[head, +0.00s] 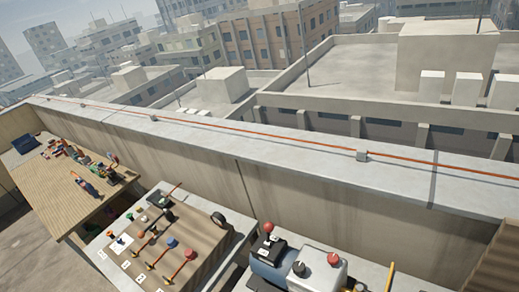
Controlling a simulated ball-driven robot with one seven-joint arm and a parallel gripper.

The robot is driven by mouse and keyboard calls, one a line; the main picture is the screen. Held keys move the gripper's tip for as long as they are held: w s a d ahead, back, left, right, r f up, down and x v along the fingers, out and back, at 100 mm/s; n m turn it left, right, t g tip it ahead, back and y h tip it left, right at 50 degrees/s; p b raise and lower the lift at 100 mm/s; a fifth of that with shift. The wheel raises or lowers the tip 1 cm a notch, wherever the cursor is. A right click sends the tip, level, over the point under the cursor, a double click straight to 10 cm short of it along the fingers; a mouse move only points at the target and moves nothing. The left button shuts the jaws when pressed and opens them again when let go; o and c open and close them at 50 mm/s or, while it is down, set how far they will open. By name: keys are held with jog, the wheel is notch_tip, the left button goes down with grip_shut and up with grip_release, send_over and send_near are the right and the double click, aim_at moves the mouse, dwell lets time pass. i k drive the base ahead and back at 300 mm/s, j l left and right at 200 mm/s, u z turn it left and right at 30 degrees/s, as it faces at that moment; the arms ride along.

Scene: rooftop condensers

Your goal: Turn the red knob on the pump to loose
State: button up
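A machine that looks like the pump stands at the bottom edge right of centre, with a pale box-shaped housing (316,272) beside a blue-grey part (268,272). A red knob (333,258) sits on top of the pale housing. A black knob (298,268) is to its left, and another dark knob shows at the lower right. A red ball (268,227) tops a lever on a black base, left of and behind the housing. The lower part of the machine is cut off by the frame. Any marking for loose is too small to read. My gripper is not in view.
Left of the pump, a board (165,248) carries several coloured handles and labels. A wooden table (62,190) with tools and a dark case (24,143) stands farther left. A parapet (290,150) with an orange line along it runs behind everything.

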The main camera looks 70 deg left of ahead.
aim_at(332, 258)
jog(key=u, duration=1.35)
jog(key=k+j+z, duration=0.3)
jog(key=j, duration=0.3)
jog(key=i+l, duration=0.45)
